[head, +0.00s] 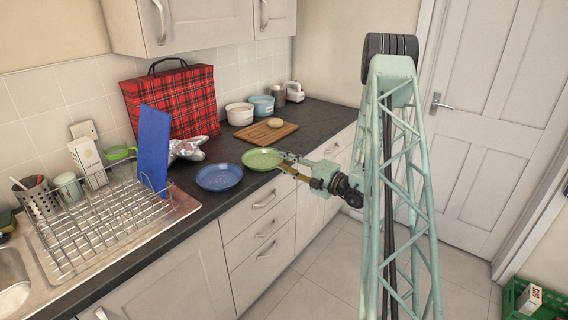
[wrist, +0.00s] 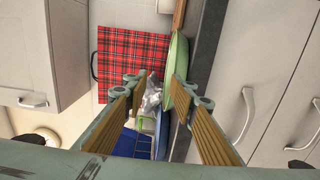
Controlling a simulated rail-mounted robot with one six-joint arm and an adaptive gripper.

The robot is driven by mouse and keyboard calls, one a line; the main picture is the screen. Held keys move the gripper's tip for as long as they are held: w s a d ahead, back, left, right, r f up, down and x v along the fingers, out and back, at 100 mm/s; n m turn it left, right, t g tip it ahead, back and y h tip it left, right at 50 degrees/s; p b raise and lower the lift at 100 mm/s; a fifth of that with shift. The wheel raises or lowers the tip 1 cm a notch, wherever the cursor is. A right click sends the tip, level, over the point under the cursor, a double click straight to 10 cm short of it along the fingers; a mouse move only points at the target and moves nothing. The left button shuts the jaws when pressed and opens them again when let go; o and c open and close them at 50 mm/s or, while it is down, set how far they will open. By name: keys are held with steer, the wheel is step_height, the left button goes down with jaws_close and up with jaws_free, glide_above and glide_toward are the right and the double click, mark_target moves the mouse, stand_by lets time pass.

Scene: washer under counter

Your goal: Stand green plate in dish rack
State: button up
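The green plate (head: 262,159) lies flat on the dark counter near its front edge. My gripper (head: 286,164) is at the plate's right edge. In the wrist view my gripper (wrist: 156,83) is open, with nothing between its fingers. The green plate (wrist: 179,65) shows nearly edge-on there, beyond the right finger, which hides part of it. I cannot tell whether that finger touches it. The wire dish rack (head: 105,215) stands at the left beside the sink, with a blue board (head: 154,150) upright in it.
A blue plate (head: 219,177) lies between the green plate and the rack. A crumpled silver item (head: 188,148) and a red tartan bag (head: 172,102) stand behind. A wooden board (head: 265,133) and two bowls (head: 240,114) are farther back. A cutlery holder (head: 36,197) stands by the rack.

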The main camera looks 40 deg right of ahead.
steer(key=shift+s, duration=0.15)
steer(key=v, duration=1.1)
steer(key=shift+s, duration=0.35)
steer(key=shift+d, duration=0.1)
steer(key=shift+c, duration=0.7)
